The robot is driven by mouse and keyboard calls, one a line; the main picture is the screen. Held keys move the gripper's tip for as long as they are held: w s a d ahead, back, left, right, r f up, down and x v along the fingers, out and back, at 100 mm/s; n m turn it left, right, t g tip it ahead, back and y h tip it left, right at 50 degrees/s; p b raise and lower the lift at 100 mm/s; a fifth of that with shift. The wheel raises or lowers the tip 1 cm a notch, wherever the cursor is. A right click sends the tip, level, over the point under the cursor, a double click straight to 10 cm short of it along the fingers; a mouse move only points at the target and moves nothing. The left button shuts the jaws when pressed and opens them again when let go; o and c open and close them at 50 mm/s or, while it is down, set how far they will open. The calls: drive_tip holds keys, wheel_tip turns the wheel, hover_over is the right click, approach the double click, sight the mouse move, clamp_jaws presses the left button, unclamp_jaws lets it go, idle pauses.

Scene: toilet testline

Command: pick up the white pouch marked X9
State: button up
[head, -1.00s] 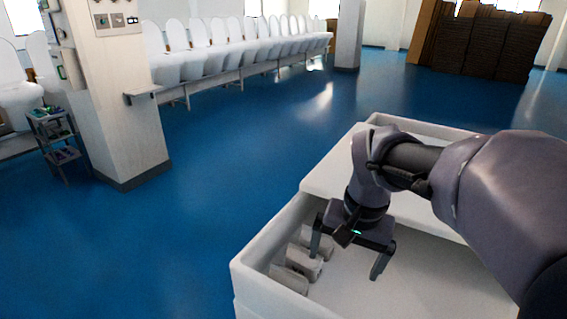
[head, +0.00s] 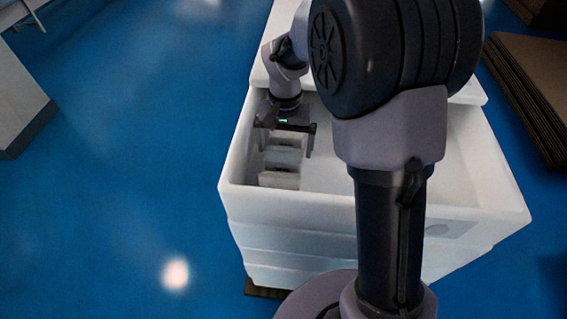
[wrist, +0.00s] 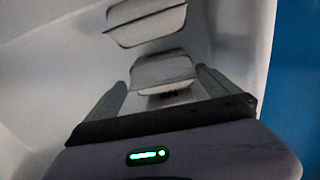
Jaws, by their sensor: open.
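Several pale pouches stand in a row along the left wall of a white bin. In the head view I see a near pouch (head: 279,180) and a middle pouch (head: 282,157), with more partly hidden under my gripper (head: 285,141). In the wrist view, one pouch (wrist: 163,70) lies between the fingertips of my gripper (wrist: 162,82), which is open. Another pouch (wrist: 147,23) is beyond the fingertips, and a further one is mostly hidden below the first. I cannot read X9 or any other mark on them. Whether the fingers touch a pouch is unclear.
The white bin (head: 236,165) has raised walls close to the row on the left. Its floor to the right of the pouches is bare where visible. A white lid or second bin (head: 263,75) adjoins at the back. Stacked brown boards (head: 530,85) stand at right.

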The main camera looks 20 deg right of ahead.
sight(284, 154)
drive_tip(key=f+b, duration=0.1)
drive_tip(key=f, duration=0.1)
drive_tip(key=f+b, duration=0.1)
drive_tip(key=f, duration=0.2)
drive_tip(key=shift+w+a+f, duration=0.1)
drive_tip(key=shift+w+f, duration=0.1)
drive_tip(key=shift+r, duration=0.15)
drive_tip(key=c, duration=1.1)
